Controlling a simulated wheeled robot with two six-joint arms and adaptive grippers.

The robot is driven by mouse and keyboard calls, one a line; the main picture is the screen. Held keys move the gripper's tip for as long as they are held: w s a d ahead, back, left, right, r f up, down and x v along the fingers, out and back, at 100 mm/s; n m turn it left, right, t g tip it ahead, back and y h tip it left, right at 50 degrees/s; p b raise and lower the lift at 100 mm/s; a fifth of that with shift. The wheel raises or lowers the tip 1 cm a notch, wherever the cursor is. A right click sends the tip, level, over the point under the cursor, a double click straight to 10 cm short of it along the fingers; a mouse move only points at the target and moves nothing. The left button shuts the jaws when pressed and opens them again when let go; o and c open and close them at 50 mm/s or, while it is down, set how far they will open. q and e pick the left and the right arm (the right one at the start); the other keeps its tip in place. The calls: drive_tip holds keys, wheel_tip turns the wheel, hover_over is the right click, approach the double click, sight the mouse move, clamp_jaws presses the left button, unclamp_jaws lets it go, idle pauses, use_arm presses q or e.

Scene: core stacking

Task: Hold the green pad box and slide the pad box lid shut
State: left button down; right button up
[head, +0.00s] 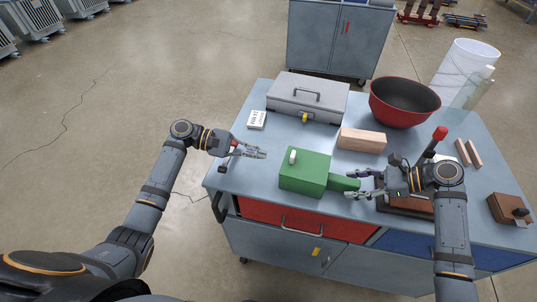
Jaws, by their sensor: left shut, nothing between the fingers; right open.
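The green pad box (303,180) sits near the front edge of the table, with a white knob (293,156) on its top toward the left. A lower, narrower green piece (338,183) sticks out from its right side; I cannot tell how far the lid is open. My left gripper (265,154) is shut and empty, just left of the box and apart from it. My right gripper (351,185) is open at the right end of the narrow green piece, its fingers apart around that end; contact is unclear.
A grey toolbox (308,92) and a small white box (256,120) stand behind. A wooden block (362,140) and a red bowl (404,100) are at the back right. A red-handled tool (435,140) stands by my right arm. A brown box (508,209) sits far right.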

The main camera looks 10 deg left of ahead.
drive_tip(key=v, duration=1.1)
drive_tip(key=shift+d, duration=0.1)
use_arm(q)
drive_tip(key=shift+s, duration=0.1)
use_arm(e)
drive_tip(key=shift+s, duration=0.1)
